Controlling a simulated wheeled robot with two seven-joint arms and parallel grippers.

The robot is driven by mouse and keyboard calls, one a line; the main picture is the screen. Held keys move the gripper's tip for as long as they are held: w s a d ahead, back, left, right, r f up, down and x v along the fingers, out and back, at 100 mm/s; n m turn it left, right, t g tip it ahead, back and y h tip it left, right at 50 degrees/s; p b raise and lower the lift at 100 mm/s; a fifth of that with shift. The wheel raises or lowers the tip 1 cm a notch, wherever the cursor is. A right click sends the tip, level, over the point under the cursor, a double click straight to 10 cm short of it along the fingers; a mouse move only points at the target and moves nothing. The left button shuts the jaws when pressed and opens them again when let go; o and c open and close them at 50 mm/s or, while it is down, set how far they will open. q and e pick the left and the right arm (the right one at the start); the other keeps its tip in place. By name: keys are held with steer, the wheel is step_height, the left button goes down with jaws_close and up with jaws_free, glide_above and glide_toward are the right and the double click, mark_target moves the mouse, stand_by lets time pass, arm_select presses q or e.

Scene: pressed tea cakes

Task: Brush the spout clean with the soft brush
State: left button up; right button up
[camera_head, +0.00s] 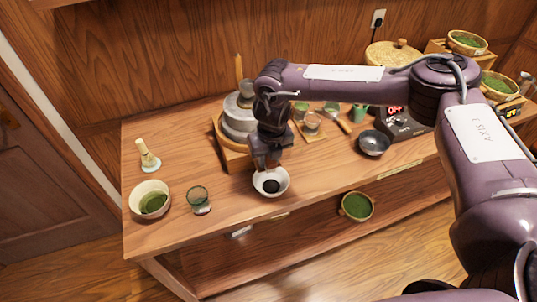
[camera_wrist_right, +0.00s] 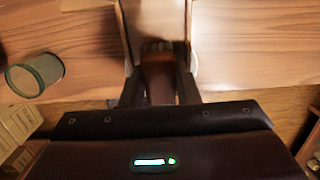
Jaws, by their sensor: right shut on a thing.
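My right gripper (camera_head: 268,163) points down in front of the grey stone mill (camera_head: 236,122), just above a white bowl (camera_head: 285,186) with a dark middle. In the right wrist view it is shut on a brown, wood-like thing (camera_wrist_right: 158,78) with a paler end, seemingly the soft brush. The mill sits on a round wooden tray on a wooden block (camera_head: 233,160). I cannot make out the spout; my right gripper and wrist cover part of the mill's right side. I cannot tell whether the held thing touches anything. My left gripper is not in view.
A whisk (camera_head: 148,158), a bowl of green powder (camera_head: 148,198) and a glass (camera_head: 198,199) stand at the left. A dark bowl (camera_head: 374,144) and a scale (camera_head: 402,124) with red digits are at the right. The front table edge lies close to the white bowl.

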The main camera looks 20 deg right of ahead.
steer(key=s+r+p, duration=0.1)
steer(key=p, duration=0.1)
steer(key=s+r+p, duration=0.1)
steer(key=r+p, duration=0.1)
steer(key=shift+s+r, duration=0.2)
steer(key=shift+r, duration=0.1)
steer(key=shift+s+r+p, duration=0.5)
steer(key=shift+s+p, duration=0.1)
steer(key=shift+p, duration=0.2)
